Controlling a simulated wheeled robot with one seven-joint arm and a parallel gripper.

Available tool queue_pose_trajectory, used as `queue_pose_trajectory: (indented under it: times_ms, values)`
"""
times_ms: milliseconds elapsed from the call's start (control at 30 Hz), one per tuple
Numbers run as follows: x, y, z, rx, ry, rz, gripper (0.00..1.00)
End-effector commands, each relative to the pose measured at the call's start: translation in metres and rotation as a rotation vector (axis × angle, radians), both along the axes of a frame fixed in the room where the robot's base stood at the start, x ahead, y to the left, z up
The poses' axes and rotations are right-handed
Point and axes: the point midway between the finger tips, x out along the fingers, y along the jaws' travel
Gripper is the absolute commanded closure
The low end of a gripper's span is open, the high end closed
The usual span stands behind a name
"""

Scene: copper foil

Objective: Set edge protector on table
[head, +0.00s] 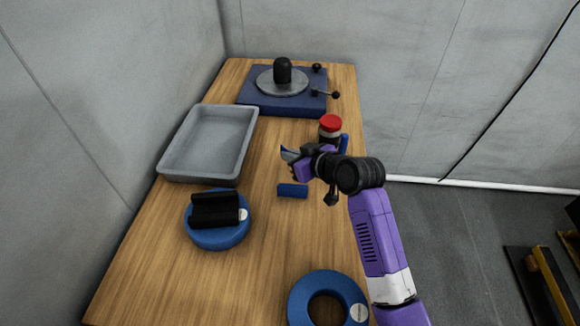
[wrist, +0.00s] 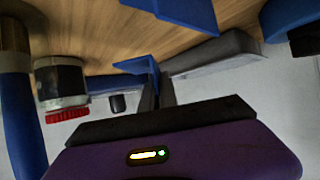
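A blue angled edge protector (wrist: 142,65) shows at my fingertips in the wrist view. In the head view its small blue-grey end (head: 286,152) juts left from my gripper (head: 297,158). My gripper (wrist: 157,88) appears shut on it, with the dark fingers close together, and holds it above the table (head: 262,245). A second blue angled piece (head: 292,190) lies on the table just below and left of my gripper; it also shows at the top of the wrist view (wrist: 180,10). The exact contact at the fingers is partly hidden.
A red-lidded jar (head: 330,128) stands close beyond my gripper, with a blue object (head: 344,144) beside it. A grey tray (head: 171,168) is at left, a blue turntable base (head: 262,106) at the back. Blue rolls (head: 217,238) (head: 302,293) lie nearer.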

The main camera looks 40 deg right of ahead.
Motion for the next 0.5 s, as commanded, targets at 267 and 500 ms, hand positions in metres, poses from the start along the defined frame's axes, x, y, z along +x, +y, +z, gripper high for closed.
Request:
queue_pose_trajectory:
  times_ms: [267, 500]
  values:
    - [0.000, 0.001, -0.035, 0.001, 0.003, 0.000, 1.00]
    - [0.000, 0.000, -0.044, -0.001, 0.000, 0.000, 1.00]
